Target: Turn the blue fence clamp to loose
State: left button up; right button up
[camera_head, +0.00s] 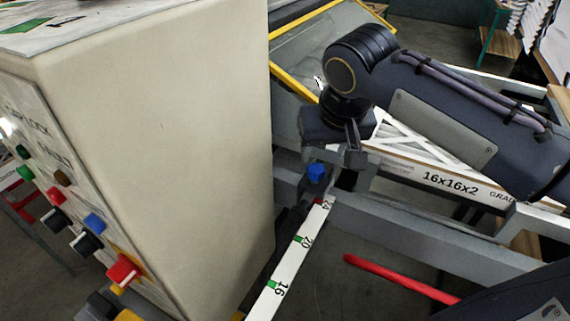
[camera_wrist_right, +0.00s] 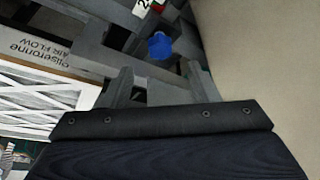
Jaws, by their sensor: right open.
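The blue fence clamp (camera_head: 316,172) is a small blue knob at the far end of the white ruler (camera_head: 289,258), near the 24 mark. It also shows in the right wrist view (camera_wrist_right: 160,46), just beyond the fingertips. My right gripper (camera_head: 336,160) reaches down next to the clamp, its jaws apart and empty. In the right wrist view, its two fingers (camera_wrist_right: 160,78) point toward the knob, which lies ahead of the gap between them. I cannot tell whether they touch it. The knob's base is partly hidden. My left gripper is not in view.
A large beige cabinet (camera_head: 165,150) stands close on the left, with coloured buttons and a red knob (camera_head: 122,270) on its panel. A filter labelled 16x16x2 (camera_head: 450,183) lies behind the gripper. A grey rail (camera_head: 430,240) and a red bar (camera_head: 400,279) are at right.

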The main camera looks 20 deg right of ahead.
aim_at(317, 169)
jog(key=b+x, duration=0.1)
jog(key=x, duration=0.6)
jog(key=shift+w+f, duration=0.2)
jog(key=shift+f, duration=0.05)
jog(key=c, duration=1)
jog(key=shift+o, duration=0.2)
jog(key=n, duration=0.1)
jog(key=n+y, duration=0.1)
jog(key=shift+d+r+n+p, duration=0.1)
jog(key=shift+d+n+p, duration=0.1)
jog(key=shift+n+p, duration=0.15)
jog(key=shift+n+y, duration=0.4)
jog(key=shift+n, duration=0.55)
